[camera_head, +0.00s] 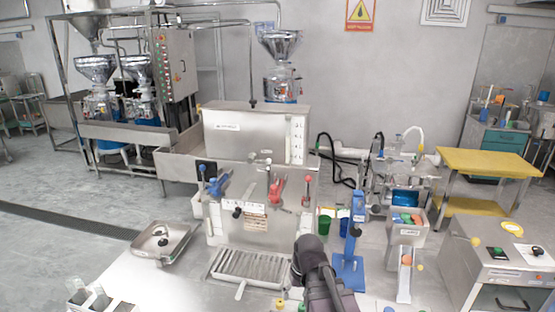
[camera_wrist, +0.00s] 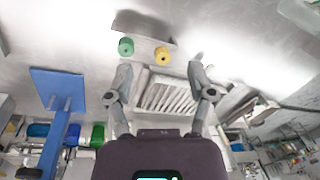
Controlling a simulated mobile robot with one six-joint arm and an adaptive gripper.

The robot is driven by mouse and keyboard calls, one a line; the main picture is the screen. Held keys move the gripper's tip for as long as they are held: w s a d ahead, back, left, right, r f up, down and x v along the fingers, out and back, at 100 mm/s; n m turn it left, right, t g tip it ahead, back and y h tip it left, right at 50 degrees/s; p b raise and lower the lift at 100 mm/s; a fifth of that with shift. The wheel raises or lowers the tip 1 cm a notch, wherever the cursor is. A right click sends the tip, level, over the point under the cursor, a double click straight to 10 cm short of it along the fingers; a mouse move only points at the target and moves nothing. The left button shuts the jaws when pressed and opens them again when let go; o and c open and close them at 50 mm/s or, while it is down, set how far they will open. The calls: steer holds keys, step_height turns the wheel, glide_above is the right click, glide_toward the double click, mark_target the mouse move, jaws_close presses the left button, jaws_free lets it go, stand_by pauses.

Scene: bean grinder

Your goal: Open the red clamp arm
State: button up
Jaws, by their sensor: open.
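The red clamp arm (camera_head: 275,188) is on the front panel of the steel machine (camera_head: 255,225), right of centre in the head view. It stands roughly upright, with a darker red lever (camera_head: 307,188) close to its right. A blue clamp arm (camera_head: 220,186) is on the left of the same panel. My gripper (camera_wrist: 160,72) is open and empty in the wrist view, its two grey fingers spread over the slatted drip tray (camera_wrist: 168,95). In the head view my dark wrist is low and right of the tray, nearer than the red clamp arm; the fingers are mostly hidden. The wrist view does not clearly show the clamp arm.
A blue press stand (camera_head: 354,235) rises right of my wrist. A green cup (camera_head: 324,225) and a blue cup (camera_head: 345,227) stand beside the panel. A steel pan (camera_head: 160,242) lies at left. A green knob (camera_wrist: 126,46) and a yellow knob (camera_wrist: 162,54) are near the fingers.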

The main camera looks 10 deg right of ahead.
steer(key=w+d+r+t+y+p, duration=0.3)
steer(key=w+r+y+p, duration=0.55)
steer(key=w+r, duration=0.75)
steer(key=w+d+r+t+y+p, duration=0.1)
steer(key=w+d+r+t+p, duration=0.1)
steer(key=w+d+r+p, duration=0.2)
steer(key=w+d+r+t+y+p, duration=0.2)
steer(key=w+d+r+p, duration=0.2)
steer(key=r, duration=0.7)
steer(key=shift+w+d+r+n, duration=0.3)
steer(key=shift+w+d+n, duration=0.1)
steer(key=shift+w, duration=0.4)
steer(key=shift+a, duration=0.1)
steer(key=b+x, duration=0.2)
steer(key=x, duration=1.1)
steer(key=shift+w+a+b, duration=0.25)
steer(key=shift+a+b, duration=0.1)
steer(key=shift+b, duration=0.05)
